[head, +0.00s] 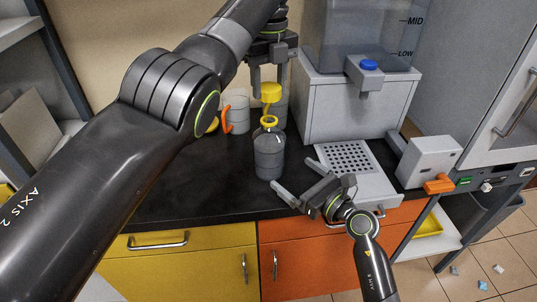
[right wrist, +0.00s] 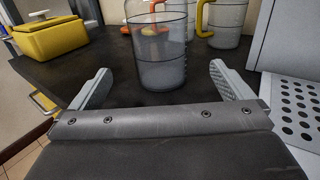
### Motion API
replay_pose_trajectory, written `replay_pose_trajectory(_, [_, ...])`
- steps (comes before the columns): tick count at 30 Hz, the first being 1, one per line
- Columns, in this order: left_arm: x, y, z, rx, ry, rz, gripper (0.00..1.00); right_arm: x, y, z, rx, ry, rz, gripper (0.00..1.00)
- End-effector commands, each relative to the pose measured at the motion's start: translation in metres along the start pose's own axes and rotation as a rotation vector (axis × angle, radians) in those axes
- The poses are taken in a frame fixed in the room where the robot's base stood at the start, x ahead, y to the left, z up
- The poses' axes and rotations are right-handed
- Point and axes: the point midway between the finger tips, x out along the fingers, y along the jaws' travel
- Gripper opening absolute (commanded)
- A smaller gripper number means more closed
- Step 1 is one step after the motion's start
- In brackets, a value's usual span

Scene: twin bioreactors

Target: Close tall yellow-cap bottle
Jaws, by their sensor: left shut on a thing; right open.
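The tall clear bottle (head: 269,155) stands upright on the dark counter, its yellow-ringed neck uncovered. My left gripper (head: 270,84) is shut on the yellow cap (head: 271,93), holding it above the bottle's neck with a gap between them. My right gripper (head: 299,175) is open and empty, low at the counter's front, to the right of the bottle.
A beaker with an orange handle (head: 238,112) and another clear vessel (head: 279,111) stand behind the bottle. A grey dispenser (head: 315,105) with a perforated tray (head: 345,157) stands to the right. A yellow box (right wrist: 50,37) shows at left in the right wrist view.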

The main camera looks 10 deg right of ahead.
Motion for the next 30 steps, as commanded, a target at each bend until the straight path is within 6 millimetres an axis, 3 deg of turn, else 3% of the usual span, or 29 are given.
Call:
replay_pose_trajectory(18, [0.000, 0.000, 0.000, 0.000, 0.000, 0.000, 0.25, 0.100, 0.000, 0.001, 0.002, -0.002, 0.001, 1.00])
replay_pose_trajectory(30, [0.000, 0.000, 0.000, 0.000, 0.000, 0.000, 0.25, 0.116, 0.000, 0.001, 0.001, -0.001, -0.001, 1.00])
